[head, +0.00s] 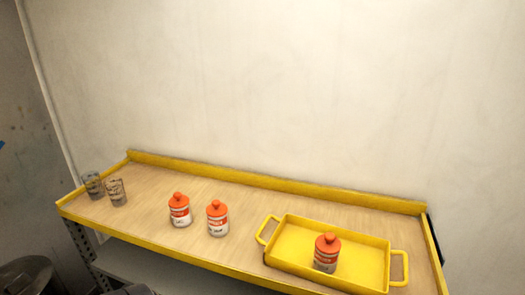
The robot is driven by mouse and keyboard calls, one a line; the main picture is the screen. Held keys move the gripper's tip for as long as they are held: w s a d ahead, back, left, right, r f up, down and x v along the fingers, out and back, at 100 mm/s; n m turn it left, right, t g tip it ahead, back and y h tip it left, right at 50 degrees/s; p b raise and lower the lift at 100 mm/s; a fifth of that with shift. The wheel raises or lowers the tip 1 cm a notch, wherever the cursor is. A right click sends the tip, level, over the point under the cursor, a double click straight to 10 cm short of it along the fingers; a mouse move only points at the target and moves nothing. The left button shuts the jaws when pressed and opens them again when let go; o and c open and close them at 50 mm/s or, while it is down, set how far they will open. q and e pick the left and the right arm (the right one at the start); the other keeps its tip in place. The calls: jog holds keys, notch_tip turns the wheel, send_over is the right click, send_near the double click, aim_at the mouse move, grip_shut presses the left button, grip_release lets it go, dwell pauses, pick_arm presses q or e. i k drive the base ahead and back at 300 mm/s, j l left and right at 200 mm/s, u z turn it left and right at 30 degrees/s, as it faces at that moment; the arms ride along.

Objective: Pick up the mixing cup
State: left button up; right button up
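Two clear, see-through cups with dark markings stand upright at the left end of the wooden shelf in the head view. One cup (93,186) is at the far left, by the shelf's edge. The other cup (117,192) stands close beside it, to the right and slightly nearer. I cannot tell from the picture which of them is the mixing cup. Neither cup is held. Neither of my grippers is in view.
The shelf (150,185) has raised yellow edges. Two orange-capped bottles (180,211) (218,219) stand in its middle. A yellow tray (375,277) with handles at the right holds a third bottle (327,253). Free wood lies between the cups and bottles.

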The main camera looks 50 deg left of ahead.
aim_at(91, 179)
jog(key=u, duration=2.8)
jog(key=i+j+z, duration=0.3)
jog(key=j, duration=0.15)
